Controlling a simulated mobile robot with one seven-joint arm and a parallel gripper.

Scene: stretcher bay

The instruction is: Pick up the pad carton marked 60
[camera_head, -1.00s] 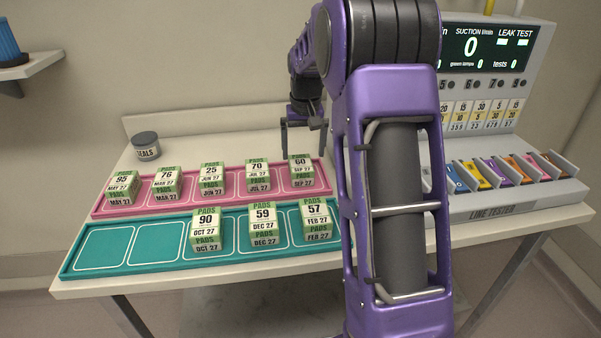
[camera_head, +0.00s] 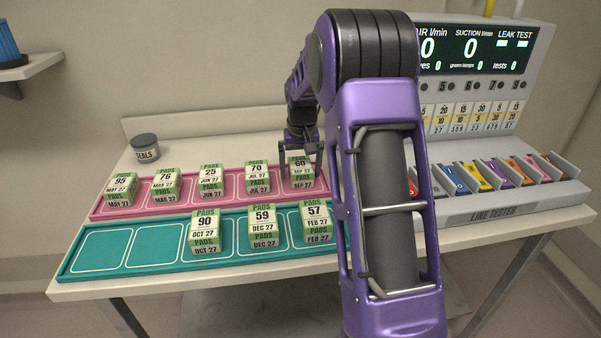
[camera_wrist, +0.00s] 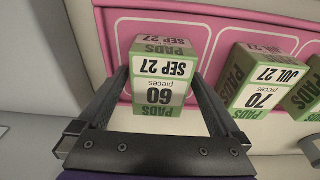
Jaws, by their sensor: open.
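The pad carton marked 60 (camera_head: 301,170) is a green and white box at the right end of the pink tray (camera_head: 150,205). In the wrist view the same carton (camera_wrist: 160,82) shows upside down between my two fingers. My gripper (camera_head: 301,160) is at the carton from above and behind, partly hidden by my arm in the head view. In the wrist view my gripper (camera_wrist: 160,85) is open, one finger on each side of the carton, with small gaps visible. Whether the fingers touch it I cannot tell.
The carton marked 70 (camera_head: 257,177) stands close to the left of 60 in the same tray. Cartons 90, 59 and 57 (camera_head: 317,221) stand in the teal tray (camera_head: 100,250) in front. A line tester (camera_head: 505,210) is at the right and a seals jar (camera_head: 145,147) at the back left.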

